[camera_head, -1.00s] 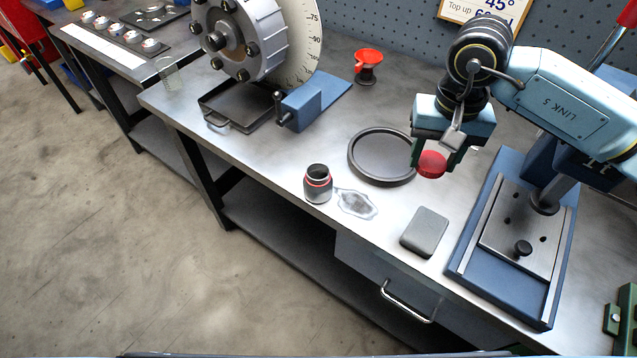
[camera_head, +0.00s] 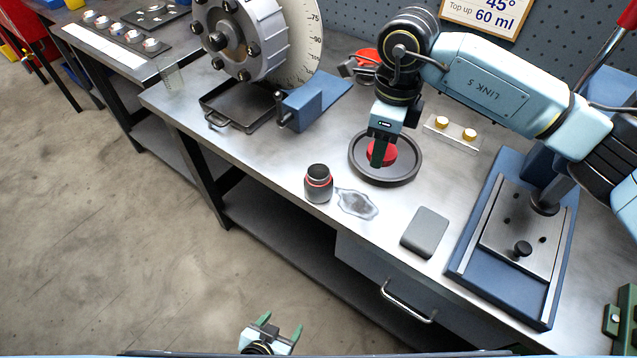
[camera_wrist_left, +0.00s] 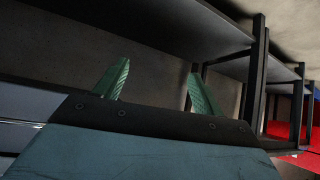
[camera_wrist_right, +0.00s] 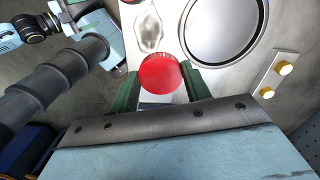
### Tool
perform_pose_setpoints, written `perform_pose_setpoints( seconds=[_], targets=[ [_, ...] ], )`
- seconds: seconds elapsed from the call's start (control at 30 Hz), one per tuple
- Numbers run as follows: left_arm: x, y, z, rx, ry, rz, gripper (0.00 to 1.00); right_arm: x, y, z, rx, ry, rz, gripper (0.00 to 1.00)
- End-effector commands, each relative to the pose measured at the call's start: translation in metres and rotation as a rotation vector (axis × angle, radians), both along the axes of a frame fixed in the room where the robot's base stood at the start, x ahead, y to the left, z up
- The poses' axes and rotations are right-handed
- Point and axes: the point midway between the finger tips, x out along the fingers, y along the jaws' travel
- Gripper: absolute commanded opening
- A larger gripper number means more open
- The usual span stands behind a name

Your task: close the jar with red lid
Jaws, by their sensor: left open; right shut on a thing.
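The jar (camera_head: 318,186) is a dark, small container with a red ring around its neck, standing upright near the front edge of the bench. The red lid (camera_head: 381,154) is in my right gripper (camera_head: 382,158), which is shut on it over the round black tray, to the right of and behind the jar. The lid (camera_wrist_right: 160,74) also shows between the green fingers in the right wrist view. My left gripper (camera_head: 277,330) is open and empty, low in front of the bench. Its spread green fingers (camera_wrist_left: 160,88) show in the left wrist view.
The round black tray (camera_head: 412,172) lies behind a clear puddle (camera_head: 357,203) beside the jar. A grey block (camera_head: 425,232) lies near the front edge. A blue fixture (camera_head: 466,268) stands right.

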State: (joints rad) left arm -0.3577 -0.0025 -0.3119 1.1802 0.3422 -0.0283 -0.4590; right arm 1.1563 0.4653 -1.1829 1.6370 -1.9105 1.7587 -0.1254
Motion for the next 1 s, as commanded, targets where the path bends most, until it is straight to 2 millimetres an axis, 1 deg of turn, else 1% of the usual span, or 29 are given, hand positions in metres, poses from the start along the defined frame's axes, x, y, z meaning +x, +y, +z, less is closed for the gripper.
perform_pose_setpoints(
  seconds=[0.03,0.2,0.37,0.5,0.57,0.7,0.8,0.9,1.0],
  targets=[
    [0.010,-0.008,0.014,-0.015,-0.043,-0.001,0.69,0.002,0.007,0.001,0.000,0.002,-0.101,0.27],
    [0.042,-0.030,0.062,-0.056,-0.180,0.002,0.69,0.007,0.026,0.001,-0.006,0.011,-0.491,0.27],
    [0.066,-0.046,0.111,-0.092,-0.305,0.014,0.69,0.010,0.044,0.001,-0.013,0.019,-0.857,0.27],
    [0.084,-0.056,0.156,-0.120,-0.414,0.033,0.69,0.013,0.060,0.001,-0.018,0.023,-1.179,0.27],
    [0.091,-0.059,0.175,-0.132,-0.459,0.043,0.69,0.014,0.067,0.002,-0.020,0.024,-1.316,0.27],
    [0.103,-0.064,0.221,-0.161,-0.559,0.074,0.69,0.016,0.083,0.002,-0.025,0.024,-1.633,0.27],
    [0.110,-0.065,0.250,-0.176,-0.620,0.096,0.69,0.017,0.093,0.002,-0.026,0.023,-1.836,0.27],
    [0.114,-0.065,0.274,-0.188,-0.669,0.116,0.69,0.018,0.101,0.003,-0.025,0.023,-2.000,0.27],
    [0.116,-0.064,0.290,-0.197,-0.701,0.131,0.69,0.018,0.106,0.003,-0.025,0.022,-2.118,0.27]
  ],
)
